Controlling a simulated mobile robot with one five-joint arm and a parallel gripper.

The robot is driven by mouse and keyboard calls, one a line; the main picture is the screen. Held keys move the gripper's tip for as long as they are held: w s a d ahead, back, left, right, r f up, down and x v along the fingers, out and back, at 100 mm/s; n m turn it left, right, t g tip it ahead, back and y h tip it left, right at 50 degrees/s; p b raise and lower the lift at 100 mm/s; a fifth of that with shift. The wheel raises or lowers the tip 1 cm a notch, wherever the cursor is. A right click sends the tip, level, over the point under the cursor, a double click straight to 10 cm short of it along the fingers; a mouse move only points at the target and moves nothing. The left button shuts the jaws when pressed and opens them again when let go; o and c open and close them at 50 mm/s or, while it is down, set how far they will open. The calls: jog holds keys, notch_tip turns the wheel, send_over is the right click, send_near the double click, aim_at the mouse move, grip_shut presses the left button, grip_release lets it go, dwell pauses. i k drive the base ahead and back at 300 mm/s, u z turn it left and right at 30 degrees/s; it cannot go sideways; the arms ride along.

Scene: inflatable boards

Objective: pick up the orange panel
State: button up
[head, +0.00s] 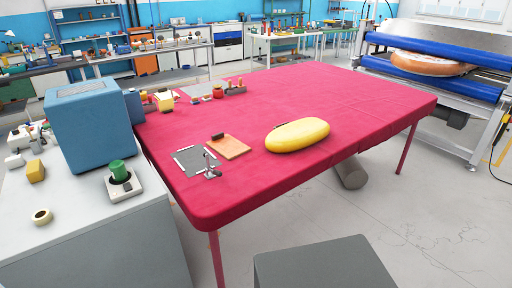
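The orange panel (230,147) is a flat, thin, roughly square piece lying on the red table (330,100), near its front left part. A small dark block (217,136) sits at its back left edge; I cannot tell whether it rests on the panel or just behind it. A dark grey panel (193,159) with light edges lies just left of the orange one. A small metal tool (211,169) stands at its right edge, close to the orange panel. My gripper is not in view.
A yellow oval inflatable board (297,135) lies right of the orange panel, with bare table between. Containers (217,91) stand toward the table's back left. A grey bench with a blue box (95,125) stands left, a machine with blue rollers (435,85) right.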

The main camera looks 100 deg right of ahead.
aim_at(226, 146)
jog(key=z, duration=1.55)
jog(key=k, duration=1.95)
jog(key=z, duration=1.05)
jog(key=i, duration=1.5)
jog(key=z, duration=0.05)
